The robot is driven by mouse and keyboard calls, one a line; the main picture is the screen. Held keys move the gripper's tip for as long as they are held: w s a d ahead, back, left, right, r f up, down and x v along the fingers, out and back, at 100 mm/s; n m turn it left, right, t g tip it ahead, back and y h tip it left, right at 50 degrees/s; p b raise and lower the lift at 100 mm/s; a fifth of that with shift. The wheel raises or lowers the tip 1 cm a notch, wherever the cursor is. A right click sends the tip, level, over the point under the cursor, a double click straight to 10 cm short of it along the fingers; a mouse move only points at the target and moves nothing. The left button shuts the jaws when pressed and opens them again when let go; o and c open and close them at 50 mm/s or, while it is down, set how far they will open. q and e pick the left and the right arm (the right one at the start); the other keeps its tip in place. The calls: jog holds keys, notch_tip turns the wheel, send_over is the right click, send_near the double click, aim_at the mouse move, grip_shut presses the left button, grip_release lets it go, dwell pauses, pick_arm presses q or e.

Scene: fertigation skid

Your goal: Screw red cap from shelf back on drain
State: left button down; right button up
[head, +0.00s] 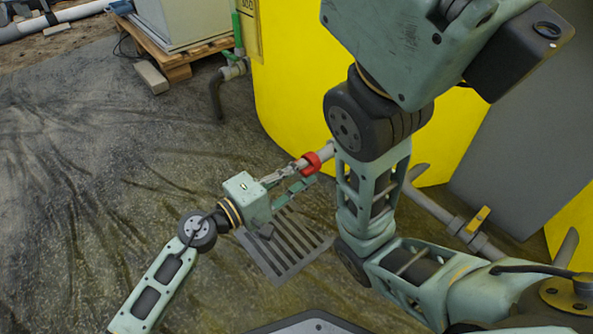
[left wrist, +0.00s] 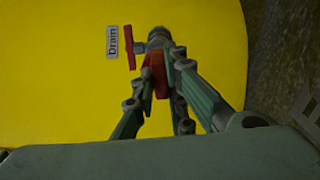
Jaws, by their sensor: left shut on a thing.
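My left gripper (head: 296,176) is shut on the red cap (head: 311,163), at the end of the grey drain pipe (head: 327,151) low on the yellow tank. In the left wrist view the red cap (left wrist: 155,76) sits between the fingers of the left gripper (left wrist: 166,80), in line with the drain outlet (left wrist: 159,39). I cannot tell whether its thread is engaged. The red valve handle (left wrist: 130,48) stands beside the outlet, next to the "Drain" label (left wrist: 112,41). My right gripper's body (head: 385,50) is at the top; its fingertips are not visible.
The yellow tank (head: 290,80) stands close behind the cap. A floor grate (head: 283,247) lies below my left gripper. A pipe with a yellow-handled valve (head: 477,220) is at right. A cabinet on a wooden pallet (head: 177,62) is at the back. The tarp floor at left is clear.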

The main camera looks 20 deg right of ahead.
pick_arm(q)
jog(key=shift+m, duration=1.2)
jog(key=c, duration=1.7)
grip_release()
jog(key=shift+o, duration=0.6)
jog(key=o, duration=0.4)
jog(key=shift+c, duration=0.2)
jog(key=v, duration=0.7)
